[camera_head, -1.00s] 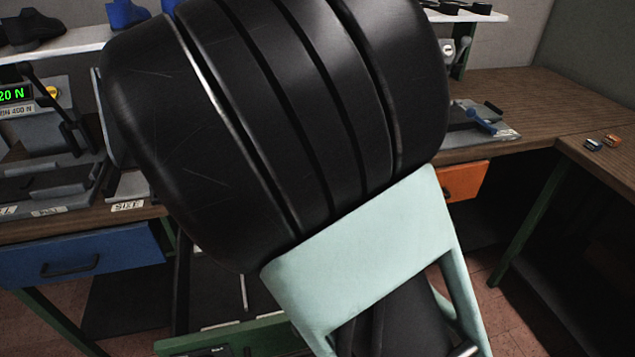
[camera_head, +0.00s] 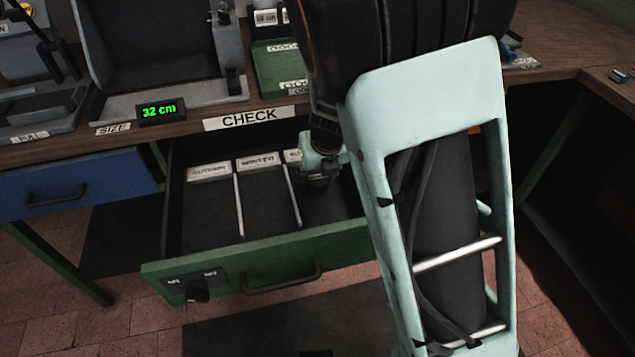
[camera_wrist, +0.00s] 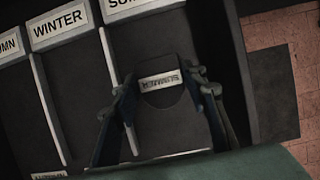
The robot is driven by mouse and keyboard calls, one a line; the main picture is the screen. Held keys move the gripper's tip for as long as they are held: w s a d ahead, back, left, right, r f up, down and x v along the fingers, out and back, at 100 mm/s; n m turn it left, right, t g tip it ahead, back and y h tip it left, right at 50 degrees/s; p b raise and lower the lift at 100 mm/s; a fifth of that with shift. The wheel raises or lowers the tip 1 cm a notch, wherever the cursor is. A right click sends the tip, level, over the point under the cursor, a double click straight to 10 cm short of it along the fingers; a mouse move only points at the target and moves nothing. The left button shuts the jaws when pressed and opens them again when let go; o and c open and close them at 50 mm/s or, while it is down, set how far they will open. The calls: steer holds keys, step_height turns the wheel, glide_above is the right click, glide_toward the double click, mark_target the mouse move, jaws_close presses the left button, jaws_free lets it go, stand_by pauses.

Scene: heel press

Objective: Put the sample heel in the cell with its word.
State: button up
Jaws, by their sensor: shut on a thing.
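My gripper (camera_head: 322,165) is low over the right part of the open green drawer (camera_head: 225,265), partly hidden by my arm. The wrist view shows my gripper (camera_wrist: 167,92) shut on the dark sample heel (camera_wrist: 163,98), one finger on each side. The heel's white label is upside down and looks like SUMMER. The heel is over the third cell (camera_wrist: 150,40), whose label begins with SU and is partly cut off. I cannot tell whether it touches the cell floor. To the left are the WINTER cell (camera_head: 265,200) and the AUTUMN cell (camera_head: 208,215).
Thin light dividers (camera_head: 239,205) separate the cells. Above are the bench edge with the CHECK sign (camera_head: 248,118) and a display (camera_head: 161,112) reading 32 cm. A blue drawer (camera_head: 75,188) is shut at left.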

step_height(320, 180, down, 2)
steer(key=shift+f+b, duration=0.1)
steer(key=shift+b, duration=0.25)
steer(key=o, duration=1.3)
